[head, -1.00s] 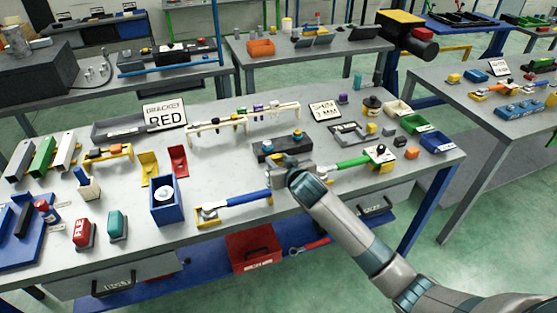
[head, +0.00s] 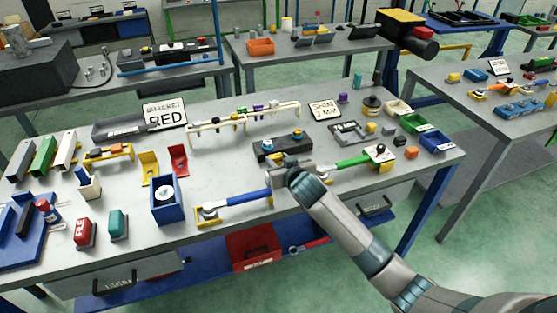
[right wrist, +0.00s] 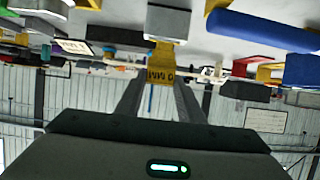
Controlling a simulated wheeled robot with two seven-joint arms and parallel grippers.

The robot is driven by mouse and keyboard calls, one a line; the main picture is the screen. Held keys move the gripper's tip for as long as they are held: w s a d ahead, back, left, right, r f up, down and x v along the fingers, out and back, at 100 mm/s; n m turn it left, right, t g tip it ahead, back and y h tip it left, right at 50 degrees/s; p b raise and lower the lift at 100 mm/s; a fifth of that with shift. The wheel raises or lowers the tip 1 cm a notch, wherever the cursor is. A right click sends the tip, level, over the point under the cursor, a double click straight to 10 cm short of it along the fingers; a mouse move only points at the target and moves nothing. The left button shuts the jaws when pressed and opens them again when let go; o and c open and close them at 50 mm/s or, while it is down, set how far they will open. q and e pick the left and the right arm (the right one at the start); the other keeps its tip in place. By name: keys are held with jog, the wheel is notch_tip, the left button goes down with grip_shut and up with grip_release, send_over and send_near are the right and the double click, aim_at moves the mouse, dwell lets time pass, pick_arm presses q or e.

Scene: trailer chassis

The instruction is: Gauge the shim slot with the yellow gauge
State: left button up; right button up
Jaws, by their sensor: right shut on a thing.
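My right gripper (right wrist: 160,85) is shut on the yellow gauge (right wrist: 162,77). Only part of the gauge shows between the fingers in the right wrist view, with black lettering ending in "MM". A grey block (right wrist: 168,22) lies directly beyond the gauge's tip; I cannot tell whether the tip is inside a slot or only against the block. A sign reading "SHIM 7 MM" (head: 325,109) stands farther back. My left gripper is not in view.
A blue-handled tool (head: 240,198) lies left of my gripper and a green-handled one (head: 352,162) right. A dark block with coloured knobs (head: 268,149) sits just behind. A blue box (head: 164,207) stands farther left. A cream rack (head: 245,123) is at the back.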

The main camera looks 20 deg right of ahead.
jog(key=shift+p, duration=0.55)
dwell(1.1)
jog(key=shift+f+b, duration=0.65)
jog(key=shift+f, duration=0.85)
dwell(0.9)
jog(key=shift+r, duration=0.1)
dwell(1.0)
notch_tip(320, 180, up, 8)
jog(key=p, duration=0.7)
jog(key=shift+p, duration=0.3)
dwell(0.4)
dwell(0.5)
